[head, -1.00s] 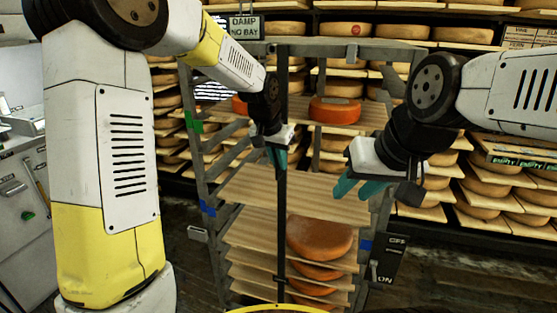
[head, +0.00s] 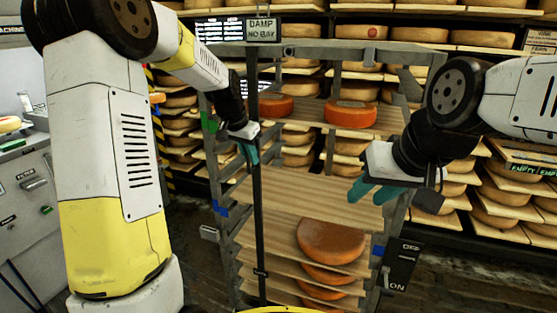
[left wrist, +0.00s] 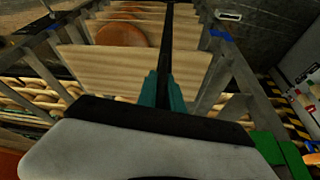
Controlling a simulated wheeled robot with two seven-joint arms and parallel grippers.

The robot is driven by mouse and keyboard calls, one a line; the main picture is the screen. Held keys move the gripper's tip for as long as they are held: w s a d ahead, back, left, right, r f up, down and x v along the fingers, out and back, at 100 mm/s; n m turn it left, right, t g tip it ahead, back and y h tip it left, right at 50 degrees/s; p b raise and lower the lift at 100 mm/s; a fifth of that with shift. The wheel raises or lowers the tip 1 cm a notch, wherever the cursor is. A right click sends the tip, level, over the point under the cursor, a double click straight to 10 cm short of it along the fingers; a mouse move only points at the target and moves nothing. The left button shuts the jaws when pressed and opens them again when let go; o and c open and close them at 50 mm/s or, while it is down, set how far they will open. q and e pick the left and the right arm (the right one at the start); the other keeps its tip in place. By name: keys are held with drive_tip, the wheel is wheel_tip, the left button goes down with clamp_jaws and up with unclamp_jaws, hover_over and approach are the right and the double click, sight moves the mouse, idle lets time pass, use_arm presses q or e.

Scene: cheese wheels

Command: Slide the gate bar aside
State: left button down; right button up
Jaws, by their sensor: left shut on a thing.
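The gate bar (head: 258,200) is a dark upright bar in front of the rack, now near the rack's left side. My left gripper (head: 250,155) is shut on the bar around its upper part. In the left wrist view the bar (left wrist: 168,35) runs away from between the teal fingers (left wrist: 162,92). The rack (head: 228,245) is a grey metal frame with wooden shelves. My right gripper (head: 368,192) hangs in front of the rack's right side, its teal fingers apart and nothing visible between them.
Orange cheese wheels (head: 351,114) sit on the rack's upper shelf and a larger one (head: 331,240) lower down. A black OFF/ON switch box (head: 401,265) is on the rack's right post. Shelving full of cheeses stands behind. A grey machine (head: 30,190) is at the left.

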use_arm(q)
drive_tip(key=w+a, duration=0.1)
drive_tip(key=a, duration=0.3)
drive_tip(key=w+a, duration=0.2)
drive_tip(key=a, duration=0.3)
drive_tip(key=w+a, duration=0.1)
drive_tip(key=a, duration=0.3)
drive_tip(key=shift+w+a+r, duration=0.1)
drive_tip(key=shift+w+a, duration=0.05)
drive_tip(key=shift+w, duration=0.05)
drive_tip(key=shift+a, duration=0.1)
drive_tip(key=c, duration=1.5)
unclamp_jaws()
drive_tip(key=v, duration=0.7)
drive_tip(key=shift+s+r, duration=0.15)
drive_tip(key=shift+r, duration=0.15)
